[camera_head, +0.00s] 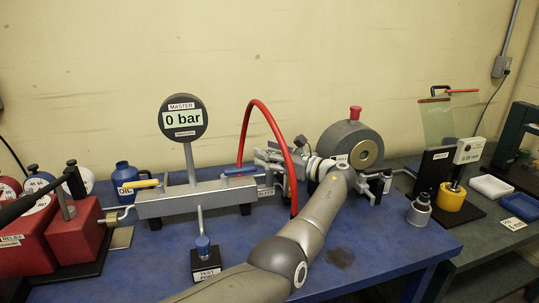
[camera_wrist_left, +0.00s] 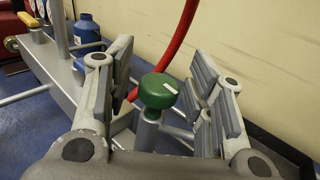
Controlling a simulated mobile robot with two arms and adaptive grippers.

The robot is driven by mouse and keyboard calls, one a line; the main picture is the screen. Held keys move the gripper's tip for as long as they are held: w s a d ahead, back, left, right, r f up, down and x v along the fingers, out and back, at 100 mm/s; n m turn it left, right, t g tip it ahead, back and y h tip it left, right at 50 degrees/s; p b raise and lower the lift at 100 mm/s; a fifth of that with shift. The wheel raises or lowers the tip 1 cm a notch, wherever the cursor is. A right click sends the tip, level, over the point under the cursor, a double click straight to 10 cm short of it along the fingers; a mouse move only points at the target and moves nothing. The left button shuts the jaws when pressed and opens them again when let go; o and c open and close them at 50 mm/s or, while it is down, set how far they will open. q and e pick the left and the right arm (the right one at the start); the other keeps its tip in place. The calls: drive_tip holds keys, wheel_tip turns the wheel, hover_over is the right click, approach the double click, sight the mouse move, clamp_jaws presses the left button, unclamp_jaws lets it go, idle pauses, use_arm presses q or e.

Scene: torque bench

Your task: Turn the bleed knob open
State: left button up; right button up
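The green round knob (camera_wrist_left: 157,92), which I take for the bleed knob, shows in the left wrist view with a small white mark on its top. It sits on a grey stem. My left gripper (camera_wrist_left: 160,100) is open, with one finger on each side of the knob and visible gaps between. In the head view my left gripper (camera_head: 278,165) is at the right end of the grey manifold (camera_head: 210,199); the knob cannot be made out there. The gauge (camera_head: 183,118) above the manifold reads 0 bar. My right gripper is not in view.
The manifold has a yellow lever (camera_head: 143,184) and a blue lever (camera_head: 240,170). A grey drum-shaped device (camera_head: 350,140) stands to the right.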

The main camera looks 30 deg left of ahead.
use_arm(q)
drive_tip(key=d, duration=1.2)
drive_tip(key=shift+s, duration=0.25)
drive_tip(key=shift+r, duration=0.1)
